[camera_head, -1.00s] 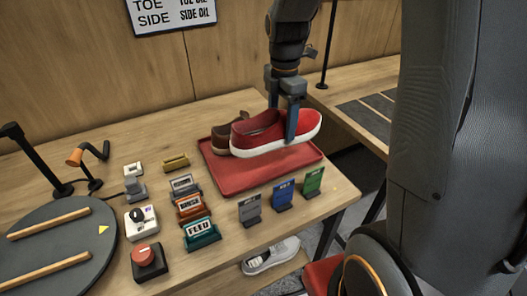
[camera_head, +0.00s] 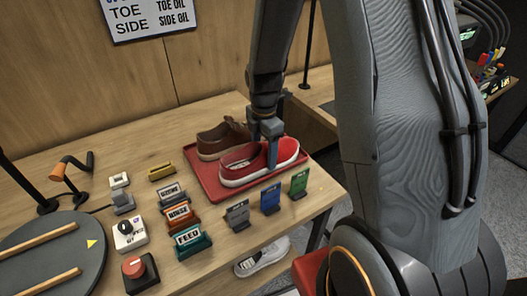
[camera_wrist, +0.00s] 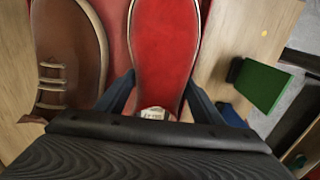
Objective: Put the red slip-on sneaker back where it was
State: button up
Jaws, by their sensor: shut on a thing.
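In the wrist view the red sneaker (camera_wrist: 166,45) lies between my two dark fingers. The sneaker is low over the tray; I cannot tell whether its sole touches. A brown lace-up shoe (camera_head: 222,138) is on the tray beside it, behind in the head view, and on the left in the wrist view (camera_wrist: 66,60).
Grey, blue and green small signs (camera_head: 270,198) stand along the table's front edge near the tray. RINSE and FEED signs (camera_head: 187,236), a red-knob box (camera_head: 134,268) and a round turntable (camera_head: 50,262) are to the left. A white-grey sneaker (camera_head: 263,257) is on a lower shelf.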

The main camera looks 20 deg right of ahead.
jog(key=o, duration=1.3)
notch_tip(320, 180, up, 12)
jog(key=b, duration=0.3)
